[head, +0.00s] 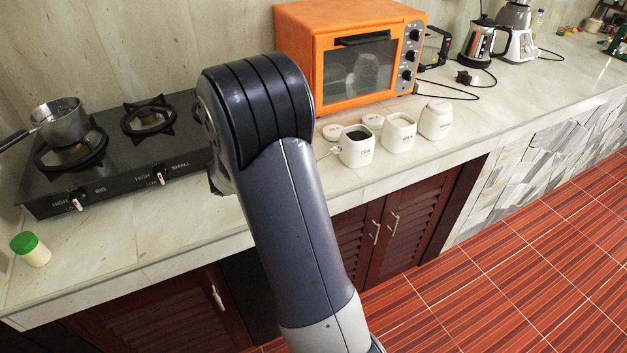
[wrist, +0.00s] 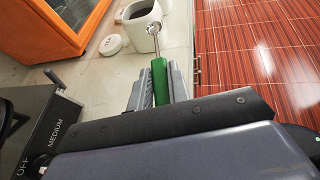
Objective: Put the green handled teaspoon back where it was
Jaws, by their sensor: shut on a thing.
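The green handled teaspoon (wrist: 159,83) is held by its green handle between the fingers of my gripper (wrist: 158,88) in the wrist view. Its metal end points away from me toward the white tea canister (wrist: 143,20) and overlaps its edge in the picture; I cannot tell if they touch. In the head view a bit of the spoon's metal (head: 327,153) shows just left of the open tea canister (head: 357,150), which holds dark contents. My arm hides the gripper and the green handle there.
An open white canister (head: 398,135) with pale contents and a closed canister (head: 436,120) stand right of the tea one. Loose lids (head: 332,132) lie behind them. The orange oven (head: 350,60) is behind, the black stove (head: 120,150) left.

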